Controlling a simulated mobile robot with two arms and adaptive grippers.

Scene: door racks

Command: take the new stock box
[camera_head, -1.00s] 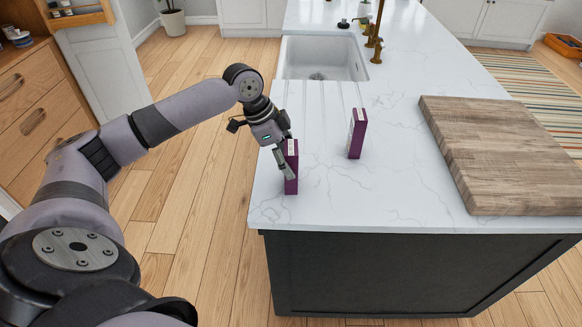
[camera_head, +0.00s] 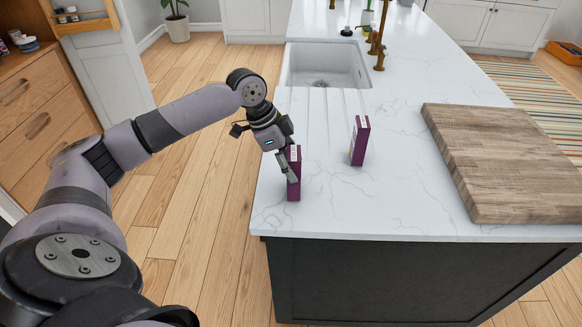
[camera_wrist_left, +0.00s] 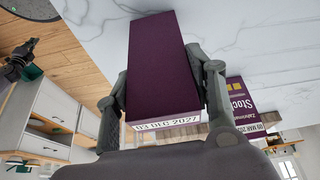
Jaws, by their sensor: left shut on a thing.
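Two upright purple boxes are on the white counter (camera_head: 330,215). My left gripper (camera_head: 290,178) is shut on the nearer box (camera_head: 294,191), close to the counter's left edge. In the left wrist view, the two fingers (camera_wrist_left: 158,62) press the sides of this held box (camera_wrist_left: 160,85), whose end label reads 03 DEC 2027. The box appears to stand on the counter; its underside is hidden. The other box (camera_head: 360,140) stands apart, behind and to the right. It also shows in the left wrist view (camera_wrist_left: 245,100), partly hidden, with "Stoc" and a MAR date. My right gripper is not seen.
A thick wooden board (camera_head: 500,160) lies on the right of the counter. A sink (camera_head: 325,65) with brass taps (camera_head: 378,45) is behind the boxes. Open wooden floor (camera_head: 195,185) lies left of the counter. The counter between the boxes and board is clear.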

